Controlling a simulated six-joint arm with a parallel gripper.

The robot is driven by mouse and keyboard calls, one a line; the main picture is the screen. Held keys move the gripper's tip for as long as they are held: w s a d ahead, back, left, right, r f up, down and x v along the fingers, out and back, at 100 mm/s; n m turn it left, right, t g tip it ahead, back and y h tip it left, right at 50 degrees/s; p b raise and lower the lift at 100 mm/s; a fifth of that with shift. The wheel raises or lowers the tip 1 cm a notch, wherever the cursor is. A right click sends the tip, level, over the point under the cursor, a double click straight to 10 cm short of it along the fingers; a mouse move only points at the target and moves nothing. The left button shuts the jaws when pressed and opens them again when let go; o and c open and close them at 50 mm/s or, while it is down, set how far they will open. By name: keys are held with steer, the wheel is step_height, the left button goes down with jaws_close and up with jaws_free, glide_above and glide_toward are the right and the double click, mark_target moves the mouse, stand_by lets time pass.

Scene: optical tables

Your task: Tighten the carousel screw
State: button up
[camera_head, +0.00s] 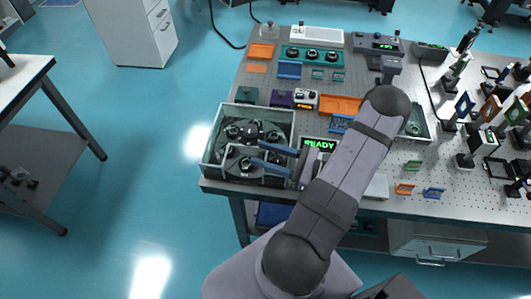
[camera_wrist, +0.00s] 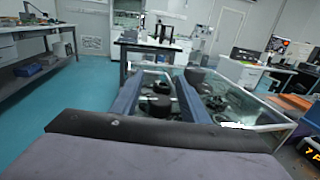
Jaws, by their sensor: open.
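The carousel (camera_head: 252,130) is a dark unit with several round black knobs, inside a clear-walled box (camera_head: 207,150) at the left front corner of the optical table. My gripper (camera_head: 258,152) reaches in from the right, its two blue fingers apart over the front part of the box. In the wrist view my gripper (camera_wrist: 160,75) is open and empty, its fingers pointing away. Black round parts of the carousel (camera_wrist: 157,103) show between and below the fingers. I cannot make out which part is the carousel screw, nor whether a finger touches anything.
A display reading READY (camera_head: 319,144) stands right of the box, partly behind my arm. Orange (camera_head: 262,51) and teal (camera_head: 312,56) parts lie on the perforated optical table (camera_head: 350,80). Mounted optics (camera_head: 465,105) crowd its right side. Open floor lies to the left.

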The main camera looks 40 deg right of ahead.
jaws_close()
steer(key=n+g+y, duration=0.1)
steer(key=n+g+y+b, duration=0.2)
steer(key=shift+s+a+f+y, duration=0.2)
steer(key=shift+s+a+y, duration=0.1)
steer(key=shift+a, duration=0.05)
steer(key=shift+s+a+r+n+g+y+b, duration=0.15)
steer(key=shift+n+g+y+b, duration=0.1)
steer(key=shift+n+g+y, duration=0.3)
steer(key=shift+s+a+r+n+g+y+b, duration=0.15)
steer(key=shift+n+g+y+b, duration=0.15)
steer(key=shift+g, duration=0.35)
steer(key=shift+d, duration=0.1)
jaws_free()
steer(key=shift+f, duration=0.1)
